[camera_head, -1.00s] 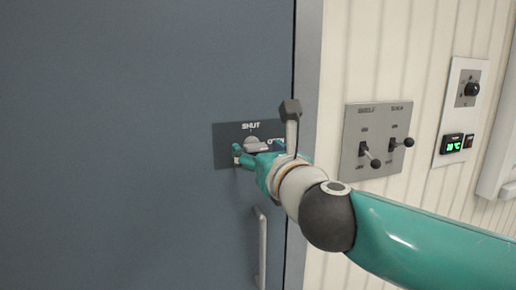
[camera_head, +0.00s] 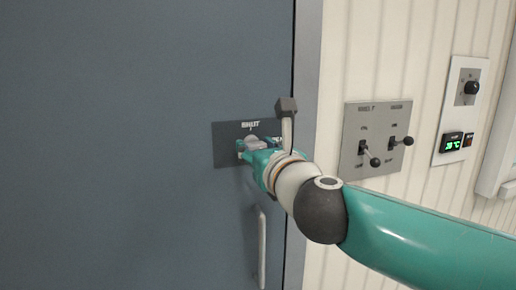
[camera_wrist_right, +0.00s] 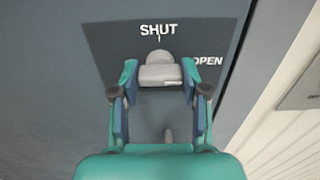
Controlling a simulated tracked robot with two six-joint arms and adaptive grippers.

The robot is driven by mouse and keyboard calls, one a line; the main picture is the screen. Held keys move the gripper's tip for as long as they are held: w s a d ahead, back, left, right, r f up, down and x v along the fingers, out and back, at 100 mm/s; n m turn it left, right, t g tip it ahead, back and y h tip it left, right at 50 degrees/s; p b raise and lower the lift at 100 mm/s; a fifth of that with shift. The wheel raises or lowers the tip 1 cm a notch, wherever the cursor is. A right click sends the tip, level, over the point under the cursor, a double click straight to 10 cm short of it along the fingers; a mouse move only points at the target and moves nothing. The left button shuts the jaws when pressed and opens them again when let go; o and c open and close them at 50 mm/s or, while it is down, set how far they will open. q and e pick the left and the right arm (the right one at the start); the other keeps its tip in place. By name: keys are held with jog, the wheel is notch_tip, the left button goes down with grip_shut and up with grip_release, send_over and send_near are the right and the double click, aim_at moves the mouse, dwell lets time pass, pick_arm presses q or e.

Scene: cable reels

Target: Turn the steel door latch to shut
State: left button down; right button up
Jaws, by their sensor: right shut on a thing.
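The steel door latch (camera_wrist_right: 160,75) is a small grey piece with a rounded hub on a dark plate (camera_wrist_right: 105,40). The plate reads SHUT above the latch and OPEN to its right. In the wrist view the latch's grey bar lies crosswise between the two fingers of my right gripper (camera_wrist_right: 159,68), which is shut on it. In the head view my right gripper (camera_head: 259,146) reaches the plate from the lower right and hides part of the latch and lettering. My left gripper is not in view.
A blue-grey door (camera_head: 110,140) fills the left, with a vertical pull handle (camera_head: 262,248) below the plate. On the pale ribbed wall are a panel with two levers (camera_head: 375,140) and a panel with a knob and a green display (camera_head: 460,112).

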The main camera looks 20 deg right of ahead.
jog(key=shift+n, duration=0.3)
jog(key=n+p, duration=0.1)
jog(key=n, duration=0.3)
jog(key=shift+p, duration=0.35)
jog(key=n+p, duration=0.1)
jog(key=n, duration=0.3)
jog(key=shift+n+p, duration=0.3)
jog(key=shift+n, duration=0.1)
jog(key=n+p, duration=0.2)
jog(key=n, duration=0.4)
jog(key=shift+a, duration=0.1)
jog(key=shift+f+n+p, duration=0.2)
jog(key=shift+n+p, duration=0.45)
jog(key=shift+n, duration=0.75)
jog(key=shift+f, duration=0.1)
jog(key=o, duration=1.1)
jog(key=shift+o, duration=0.2)
jog(key=shift+s+r, duration=0.15)
jog(key=shift+r, duration=0.05)
